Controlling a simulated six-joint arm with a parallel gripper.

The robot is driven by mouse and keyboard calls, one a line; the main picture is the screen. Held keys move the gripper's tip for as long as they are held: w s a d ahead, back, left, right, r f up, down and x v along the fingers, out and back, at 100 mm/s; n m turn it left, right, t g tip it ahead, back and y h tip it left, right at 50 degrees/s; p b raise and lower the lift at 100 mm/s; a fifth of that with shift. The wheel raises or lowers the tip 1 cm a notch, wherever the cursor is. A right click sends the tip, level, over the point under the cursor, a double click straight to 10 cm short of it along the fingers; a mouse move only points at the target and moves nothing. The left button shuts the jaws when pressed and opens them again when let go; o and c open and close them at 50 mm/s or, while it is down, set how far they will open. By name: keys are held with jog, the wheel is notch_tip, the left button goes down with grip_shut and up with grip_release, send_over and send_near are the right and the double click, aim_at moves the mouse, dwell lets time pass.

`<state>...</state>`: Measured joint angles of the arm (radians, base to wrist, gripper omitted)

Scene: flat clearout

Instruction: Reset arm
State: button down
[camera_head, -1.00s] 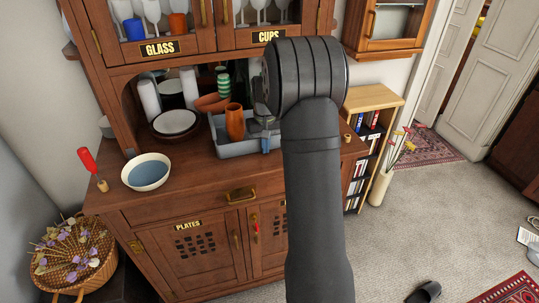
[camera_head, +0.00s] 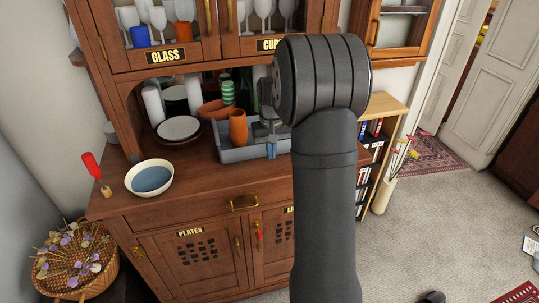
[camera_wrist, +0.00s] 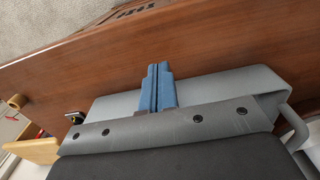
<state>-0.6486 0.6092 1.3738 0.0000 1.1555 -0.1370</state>
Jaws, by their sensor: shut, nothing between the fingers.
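My gripper (camera_head: 271,150) is near the right part of the grey tray (camera_head: 228,155) on the wooden sideboard. Its blue fingers show in the wrist view (camera_wrist: 157,88), closed together with nothing between them. The fingers overlap the tray's grey wall (camera_wrist: 110,108) in that view; I cannot tell whether they touch it. My dark arm covers the right part of the sideboard in the head view.
An orange vase (camera_head: 237,127) stands in the tray, with a green striped cup (camera_head: 228,92) behind. A white bowl (camera_head: 150,178) and a red-handled tool (camera_head: 92,167) are at the left. A bookshelf (camera_head: 384,105) stands right. The sideboard's front top is clear.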

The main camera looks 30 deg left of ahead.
notch_tip(320, 180, up, 7)
jog(key=shift+f, duration=0.2)
dwell(0.3)
notch_tip(320, 180, down, 10)
jog(key=shift+r, duration=0.25)
jog(key=w+a, duration=0.2)
jog(key=shift+w+a+f, duration=0.25)
jog(key=shift+w+a, duration=0.15)
jog(key=shift+s+d, duration=0.35)
